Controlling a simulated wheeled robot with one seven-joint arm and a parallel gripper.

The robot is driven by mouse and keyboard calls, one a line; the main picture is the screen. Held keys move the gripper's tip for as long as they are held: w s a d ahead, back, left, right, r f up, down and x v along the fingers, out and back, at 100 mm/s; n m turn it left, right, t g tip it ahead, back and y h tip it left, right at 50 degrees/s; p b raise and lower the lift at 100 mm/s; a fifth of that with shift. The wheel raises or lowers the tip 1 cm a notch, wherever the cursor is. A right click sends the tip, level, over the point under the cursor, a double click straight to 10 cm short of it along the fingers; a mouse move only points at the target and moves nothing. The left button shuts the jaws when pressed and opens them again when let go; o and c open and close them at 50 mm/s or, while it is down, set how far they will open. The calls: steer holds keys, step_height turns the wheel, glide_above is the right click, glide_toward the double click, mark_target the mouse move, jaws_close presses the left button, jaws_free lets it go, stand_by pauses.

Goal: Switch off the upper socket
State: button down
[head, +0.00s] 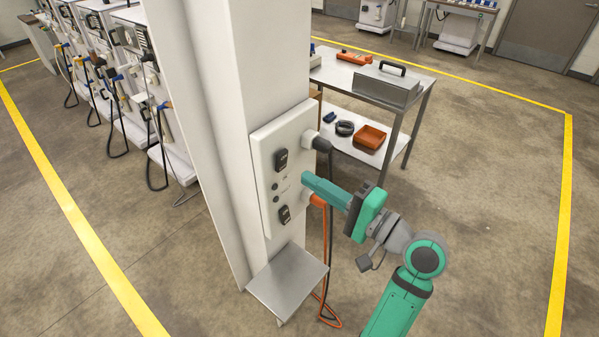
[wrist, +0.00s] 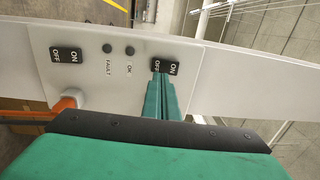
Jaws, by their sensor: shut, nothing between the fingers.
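The upper socket's black rocker switch (head: 281,160) is on a pale panel (head: 262,150) on the white column. It shows at the right of the panel in the wrist view (wrist: 173,67), marked OFF and ON. My gripper (head: 305,179) is shut and empty, with its green fingers pointing at the panel. In the wrist view its fingertips (wrist: 160,76) overlap the OFF end of this switch; I cannot tell whether they touch. The upper socket holds a black plug (head: 321,144). The lower switch (head: 285,215) also shows at left in the wrist view (wrist: 66,55).
An orange plug (head: 317,201) sits in the lower socket, its cable hanging beside a black one. Two dark round indicators (wrist: 118,50) lie between the switches. A metal shelf (head: 287,277) juts out below the panel. A metal cart (head: 340,78) stands behind.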

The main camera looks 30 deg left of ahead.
steer(key=v, duration=0.8)
steer(key=shift+s+d, duration=0.15)
steer(key=shift+d, duration=0.2)
steer(key=shift+f, duration=0.1)
